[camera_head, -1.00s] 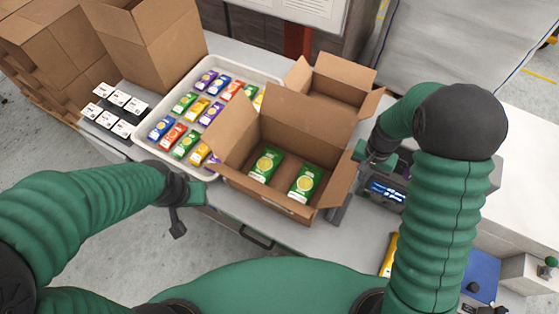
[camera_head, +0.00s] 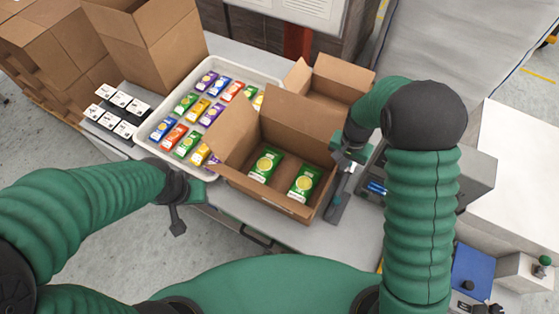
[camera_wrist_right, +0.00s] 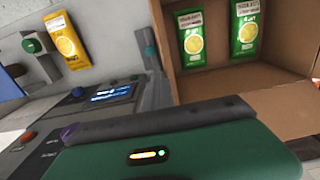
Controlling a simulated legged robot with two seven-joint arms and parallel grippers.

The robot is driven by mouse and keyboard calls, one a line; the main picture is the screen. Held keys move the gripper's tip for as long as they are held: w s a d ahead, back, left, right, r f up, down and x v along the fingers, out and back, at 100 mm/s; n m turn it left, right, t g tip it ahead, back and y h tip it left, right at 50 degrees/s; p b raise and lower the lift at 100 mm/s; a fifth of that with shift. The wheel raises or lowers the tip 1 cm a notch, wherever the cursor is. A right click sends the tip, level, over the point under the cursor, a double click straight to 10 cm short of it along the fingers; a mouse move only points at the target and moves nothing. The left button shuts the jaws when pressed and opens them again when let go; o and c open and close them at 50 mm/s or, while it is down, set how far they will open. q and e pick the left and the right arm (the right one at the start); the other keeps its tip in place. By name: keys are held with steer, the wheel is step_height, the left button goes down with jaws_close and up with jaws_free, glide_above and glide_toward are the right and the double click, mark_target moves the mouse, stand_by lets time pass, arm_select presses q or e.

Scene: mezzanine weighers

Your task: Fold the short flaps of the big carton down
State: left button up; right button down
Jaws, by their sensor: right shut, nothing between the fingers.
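The big carton (camera_head: 268,205) stands open on the bench with two green packets (camera_head: 305,183) inside. Its left flap (camera_head: 231,130) stands up and leans outward, and its back flap (camera_head: 310,132) stands up. My right gripper (camera_head: 347,160) is shut and empty, just outside the carton's right edge; the arm and gripper partly hide that side, so I cannot tell how its right flap lies. In the right wrist view the carton's inside (camera_wrist_right: 240,85) shows beyond my gripper. My left gripper (camera_head: 177,215) hangs left of the carton, apart from it; its jaw state is unclear.
A white tray (camera_head: 150,150) of coloured packets lies behind left, with a smaller open carton (camera_head: 342,75) behind. A weigher with a lit display (camera_wrist_right: 110,94) stands right of the carton, and a yellow packet (camera_wrist_right: 66,40) lies near it. Label cards (camera_head: 120,100) lie far left.

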steer(key=shift+w+a+r+p, duration=0.1)
steer(key=shift+w+a, duration=0.2)
steer(key=shift+a, duration=0.3)
steer(key=shift+w+a+f+p, duration=0.15)
steer(key=shift+w+a, duration=0.2)
steer(key=shift+a, duration=0.3)
steer(key=shift+w+a+r+p, duration=0.15)
steer(key=shift+w+a, duration=0.15)
steer(key=shift+a, duration=0.3)
steer(key=w+a, duration=0.1)
steer(key=w+a+f, duration=0.1)
steer(key=a, duration=0.1)
steer(key=shift+w+a+f+b, duration=0.15)
steer(key=shift+w+f+b, duration=0.05)
steer(key=shift+b, duration=0.2)
